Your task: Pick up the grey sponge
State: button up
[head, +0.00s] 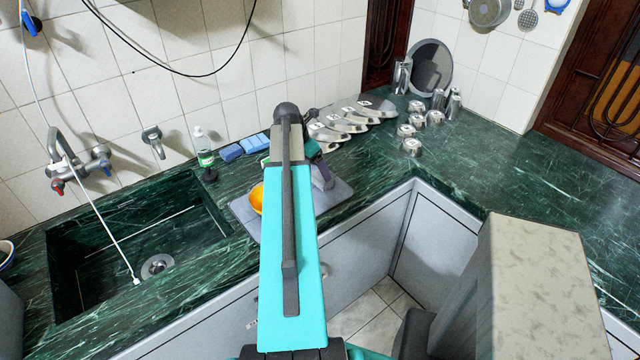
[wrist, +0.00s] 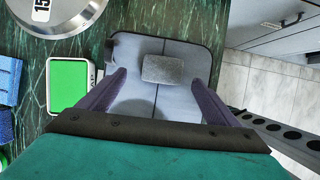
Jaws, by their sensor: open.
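The grey sponge (wrist: 163,69) is a small dark-grey block lying flat on a grey mat (wrist: 202,57) in the wrist view. My gripper (wrist: 158,78) is open, with its two purple fingers spread to the left and right of the sponge in that view. Nothing is between the fingers in contact that I can see; height above the mat is hard to tell. In the head view, my gripper (head: 322,176) is partly behind my arm over the mat (head: 338,198), and the sponge is hidden there.
An orange bowl (head: 256,198) sits on the mat's left side. Blue sponges (head: 231,153) and a bottle (head: 203,147) stand near the sink (head: 190,240). Metal pieces (head: 345,122) line the back.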

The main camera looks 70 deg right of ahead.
aim_at(320, 176)
jog(key=shift+x, duration=0.75)
jog(key=shift+s+p+x, duration=0.25)
jog(key=shift+p+x, duration=0.75)
jog(key=shift+x, duration=0.4)
jog(key=shift+p+x, duration=0.3)
jog(key=shift+x, duration=0.85)
jog(key=shift+c, duration=0.2)
jog(key=c, duration=1.1)
